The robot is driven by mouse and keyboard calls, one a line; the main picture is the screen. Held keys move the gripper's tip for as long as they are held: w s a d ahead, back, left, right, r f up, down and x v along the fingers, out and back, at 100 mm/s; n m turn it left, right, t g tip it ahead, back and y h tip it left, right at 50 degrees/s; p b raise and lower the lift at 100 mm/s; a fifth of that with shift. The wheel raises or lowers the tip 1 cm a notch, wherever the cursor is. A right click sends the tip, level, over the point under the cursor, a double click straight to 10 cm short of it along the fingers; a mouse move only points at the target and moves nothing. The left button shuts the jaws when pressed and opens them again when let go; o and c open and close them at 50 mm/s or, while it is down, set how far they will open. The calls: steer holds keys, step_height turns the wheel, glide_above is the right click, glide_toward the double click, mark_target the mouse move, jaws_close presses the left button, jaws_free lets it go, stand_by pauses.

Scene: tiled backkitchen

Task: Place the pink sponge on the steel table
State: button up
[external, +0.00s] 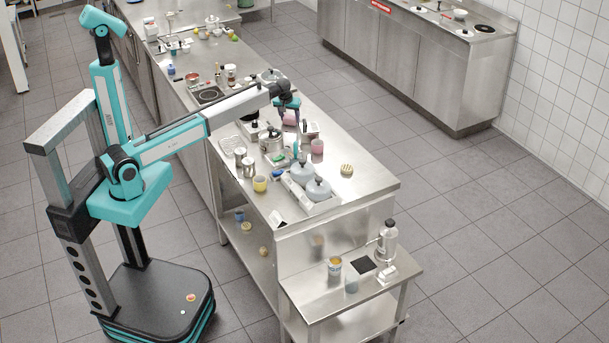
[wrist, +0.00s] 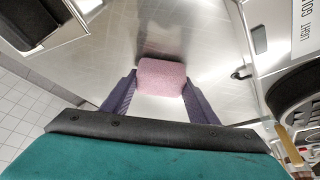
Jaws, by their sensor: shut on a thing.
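The pink sponge (wrist: 162,77) is between the two dark purple fingers of my gripper (wrist: 161,90) in the wrist view, and the fingers are shut on it. In the external view the sponge (external: 289,119) shows as a small pink patch just below my gripper (external: 290,110), over the far half of the steel table (external: 372,180). Bare steel of the table (wrist: 215,45) shows around and beyond the sponge in the wrist view. I cannot tell whether the sponge touches the steel or hangs a little above it.
The table's right edge strip is clearer. A lower steel shelf (external: 335,303) stands at the front.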

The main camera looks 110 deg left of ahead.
steer(key=shift+f, duration=0.15)
steer(key=o, duration=1.1)
steer(key=shift+r, duration=0.2)
steer(key=shift+b+v, duration=1.35)
steer(key=shift+v, duration=4.65)
steer(key=shift+d, duration=0.1)
